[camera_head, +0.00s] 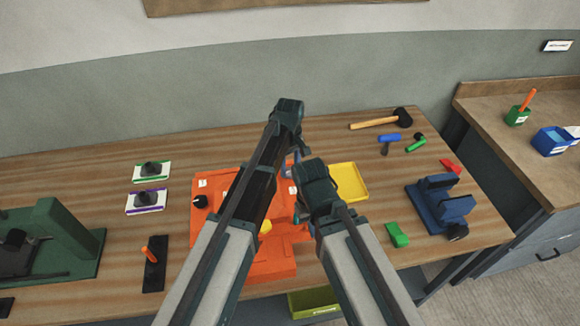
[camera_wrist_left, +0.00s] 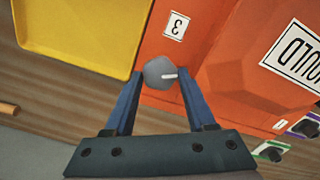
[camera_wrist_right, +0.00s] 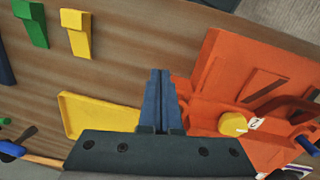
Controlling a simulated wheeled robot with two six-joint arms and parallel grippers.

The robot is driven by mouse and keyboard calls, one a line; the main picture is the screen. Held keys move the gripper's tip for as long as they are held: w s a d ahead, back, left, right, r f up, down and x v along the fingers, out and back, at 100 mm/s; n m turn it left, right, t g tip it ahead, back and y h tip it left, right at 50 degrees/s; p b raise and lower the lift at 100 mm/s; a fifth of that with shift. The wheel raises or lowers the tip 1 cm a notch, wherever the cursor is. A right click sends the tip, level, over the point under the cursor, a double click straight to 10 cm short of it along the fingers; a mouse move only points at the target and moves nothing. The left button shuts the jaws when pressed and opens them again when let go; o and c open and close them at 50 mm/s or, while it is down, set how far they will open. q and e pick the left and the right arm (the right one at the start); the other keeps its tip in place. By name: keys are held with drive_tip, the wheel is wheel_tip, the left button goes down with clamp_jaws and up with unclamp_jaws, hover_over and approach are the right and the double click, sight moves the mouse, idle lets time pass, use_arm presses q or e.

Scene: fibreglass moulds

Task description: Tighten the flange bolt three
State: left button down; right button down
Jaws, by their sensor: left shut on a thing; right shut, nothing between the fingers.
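The orange mould (camera_head: 275,267) lies mid-table, partly hidden by my arms in the head view. In the left wrist view a label with a 3 (camera_wrist_left: 177,25) sits on its orange flange. A grey bolt head (camera_wrist_left: 157,68) with a white mark is beside that label, at the flange edge. My left gripper (camera_wrist_left: 161,76) is shut on this bolt head, one blue finger on each side. My right gripper (camera_wrist_right: 160,72) is shut and empty, above the table beside the mould. A yellow knob (camera_wrist_right: 232,124) shows on the mould in the right wrist view.
A yellow tray (camera_head: 350,183) stands right of the mould. Farther right are a blue vise-like fixture (camera_head: 440,204), a green block (camera_head: 397,235) and a mallet (camera_head: 384,120). A green fixture (camera_head: 62,232) is at left. Bare table lies behind the mould.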

sight(290, 170)
use_arm(q)
drive_tip(key=m, duration=0.4)
drive_tip(key=c, duration=0.5)
unclamp_jaws()
drive_tip(key=shift+r, duration=0.1)
wheel_tip(290, 170, up, 14)
drive_tip(key=p, duration=1.3)
drive_tip(key=shift+p, duration=0.4)
drive_tip(key=shift+f, duration=0.2)
